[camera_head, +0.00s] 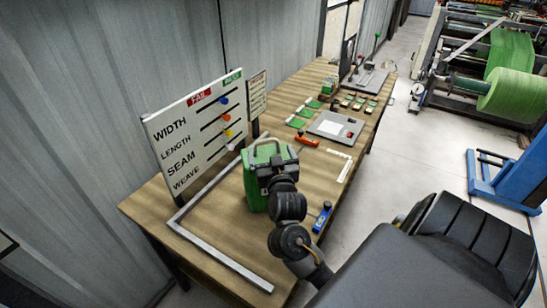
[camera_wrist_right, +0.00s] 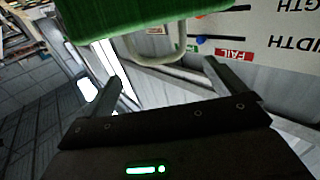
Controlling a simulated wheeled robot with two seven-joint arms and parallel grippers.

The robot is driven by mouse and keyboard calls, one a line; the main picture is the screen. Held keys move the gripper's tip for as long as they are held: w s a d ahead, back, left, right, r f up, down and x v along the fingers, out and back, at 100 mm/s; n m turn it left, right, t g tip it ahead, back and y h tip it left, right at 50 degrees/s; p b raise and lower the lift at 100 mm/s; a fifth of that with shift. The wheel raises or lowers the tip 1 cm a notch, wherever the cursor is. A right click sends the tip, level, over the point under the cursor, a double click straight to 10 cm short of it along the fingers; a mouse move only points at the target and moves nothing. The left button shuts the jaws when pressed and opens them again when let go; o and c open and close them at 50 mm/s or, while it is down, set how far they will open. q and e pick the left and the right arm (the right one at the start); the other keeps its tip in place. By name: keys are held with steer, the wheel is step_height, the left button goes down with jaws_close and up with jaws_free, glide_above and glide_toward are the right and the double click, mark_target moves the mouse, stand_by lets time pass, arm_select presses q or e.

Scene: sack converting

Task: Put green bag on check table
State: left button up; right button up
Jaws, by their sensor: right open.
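The green bag (camera_head: 257,187) stands upright on the wooden check table (camera_head: 150,205), inside a grey metal corner frame (camera_head: 225,258). In the right wrist view the bag (camera_wrist_right: 140,15) fills the top edge, with its pale loop handle (camera_wrist_right: 183,42) hanging into view. My right gripper (camera_head: 275,165) is beside the upper part of the bag in the head view and hides some of it. In the wrist view the right gripper (camera_wrist_right: 165,82) is open, its fingers apart and empty. The handle lies just beyond the fingertips. My left gripper is not in view.
A white board (camera_head: 195,125) with WIDTH, LENGTH, SEAM and WEAVE stands behind the bag. A blue tool (camera_head: 322,217), an orange-handled tool (camera_head: 307,140), a grey plate device (camera_head: 336,127) and small green samples (camera_head: 305,111) lie along the table. A green roll machine (camera_head: 510,95) stands right.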

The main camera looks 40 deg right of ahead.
steer(key=v, duration=0.4)
steer(key=shift+d, duration=0.1)
stand_by(0.5)
